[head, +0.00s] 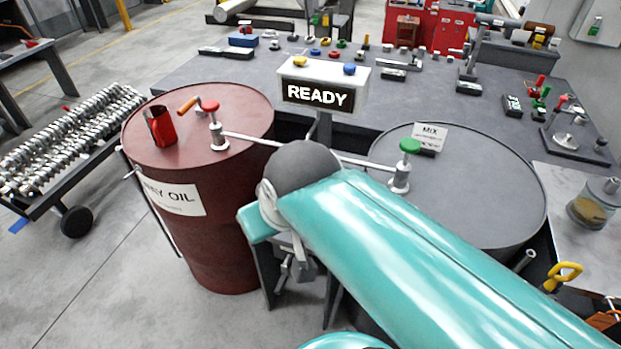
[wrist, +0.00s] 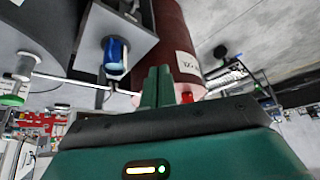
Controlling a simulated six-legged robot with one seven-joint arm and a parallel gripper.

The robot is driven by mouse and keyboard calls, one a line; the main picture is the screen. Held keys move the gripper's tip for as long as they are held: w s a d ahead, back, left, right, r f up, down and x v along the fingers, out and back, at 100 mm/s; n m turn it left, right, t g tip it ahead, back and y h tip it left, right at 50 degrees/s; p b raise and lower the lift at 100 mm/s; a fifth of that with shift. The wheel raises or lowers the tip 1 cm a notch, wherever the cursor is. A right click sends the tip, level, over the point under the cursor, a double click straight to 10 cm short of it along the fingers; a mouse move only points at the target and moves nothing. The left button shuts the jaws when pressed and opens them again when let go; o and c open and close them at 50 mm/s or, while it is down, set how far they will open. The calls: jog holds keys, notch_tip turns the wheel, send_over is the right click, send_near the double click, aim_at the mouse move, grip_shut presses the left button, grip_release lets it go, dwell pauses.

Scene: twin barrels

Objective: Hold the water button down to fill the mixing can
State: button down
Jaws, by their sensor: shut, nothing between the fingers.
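A blue button (head: 349,69) and a yellow button (head: 299,62) sit on top of a pale control box (head: 323,74) whose display reads READY. No button is labelled as water. In the wrist view, which looks upside down, a blue can-like cylinder (wrist: 116,56) with a pale rim sits in a grey stand (wrist: 98,30) between the barrels; it looks like the mixing can. My gripper (wrist: 157,88) is shut and empty, its green fingers pointing toward the red barrel side, apart from the blue cylinder. In the head view my teal arm hides the gripper and the can.
A red oil barrel (head: 215,245) stands left, with a red-knobbed pump (head: 212,125) and a red jug (head: 160,126) on top. A grey barrel (head: 500,205) stands right with a green-knobbed pump (head: 409,165) and a MIX card (head: 430,137). A cluttered workbench (head: 200,75) lies behind.

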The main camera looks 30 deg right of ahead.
jog(key=w+d+r+m+h, duration=0.1)
jog(key=w+d+r+m, duration=0.3)
jog(key=w+r, duration=0.7)
notch_tip(320, 180, up, 4)
jog(key=r+m+t+h, duration=0.1)
jog(key=m+t+h, duration=0.15)
jog(key=m, duration=0.55)
send_over(351, 67)
jog(key=shift+s+f+t+y, duration=0.1)
jog(key=shift+f+t+y, duration=0.15)
jog(key=shift+t+y, duration=0.15)
jog(key=shift+f, duration=0.15)
jog(key=shift+f, duration=4.25)
jog(key=shift+f, duration=0.45)
